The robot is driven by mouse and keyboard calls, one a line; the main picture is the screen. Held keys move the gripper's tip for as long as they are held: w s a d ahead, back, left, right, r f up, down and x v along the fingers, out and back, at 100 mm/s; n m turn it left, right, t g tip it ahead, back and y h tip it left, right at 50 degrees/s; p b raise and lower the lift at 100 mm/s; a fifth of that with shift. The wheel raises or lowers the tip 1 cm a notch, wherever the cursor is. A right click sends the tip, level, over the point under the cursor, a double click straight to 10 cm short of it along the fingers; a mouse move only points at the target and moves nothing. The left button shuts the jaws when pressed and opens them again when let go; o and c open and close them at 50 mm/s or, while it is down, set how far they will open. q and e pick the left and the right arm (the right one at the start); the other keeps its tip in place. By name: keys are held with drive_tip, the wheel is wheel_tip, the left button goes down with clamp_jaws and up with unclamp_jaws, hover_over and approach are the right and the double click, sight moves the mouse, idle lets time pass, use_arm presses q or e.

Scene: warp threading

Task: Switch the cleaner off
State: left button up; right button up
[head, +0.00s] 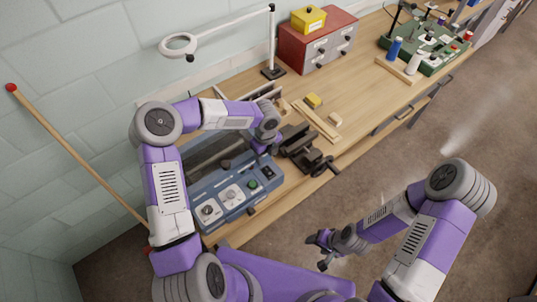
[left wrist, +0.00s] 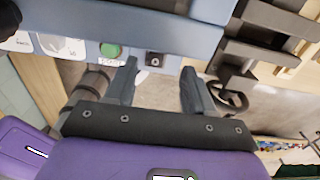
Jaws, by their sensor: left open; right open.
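The cleaner is a blue-grey box (head: 236,207) on the bench, with white dials (head: 231,195) and a green button (head: 253,184) on its front panel. The left wrist view shows the green button (left wrist: 110,50) with a small label under it, and a dark square fitting (left wrist: 154,60) to its right. My left gripper (left wrist: 160,85) is open and empty in front of the panel, one finger near the green button; I cannot tell whether they touch. In the head view its fingers are hard to make out. My right gripper (head: 322,250) is open and empty, off the bench over the floor.
A dark vise (head: 302,150) with a handle stands just right of the cleaner. Behind it are a wooden tray, yellow blocks (head: 313,100), a magnifier lamp (head: 272,45) and a red drawer box (head: 318,42). A long stick (head: 80,155) leans at the left.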

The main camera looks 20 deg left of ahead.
sight(266, 169)
use_arm(q)
drive_tip(key=shift+s+f, duration=0.1)
drive_tip(key=shift+f, duration=0.25)
wheel_tip(266, 169, down, 7)
drive_tip(key=shift+r, duration=0.2)
clamp_jaws()
drive_tip(key=y+b, duration=0.1)
drive_tip(key=b, duration=0.1)
drive_tip(key=t+y+b, duration=0.1)
drive_tip(key=b, duration=0.2)
drive_tip(key=shift+s+d+f+t+b, duration=0.1)
drive_tip(key=shift+s+d+t+b, duration=0.1)
drive_tip(key=shift+d+t+b, duration=0.15)
drive_tip(key=shift+s+y+b, duration=0.1)
drive_tip(key=shift+y+b, duration=0.2)
drive_tip(key=shift+b, duration=0.35)
drive_tip(key=shift+r, duration=0.2)
unclamp_jaws()
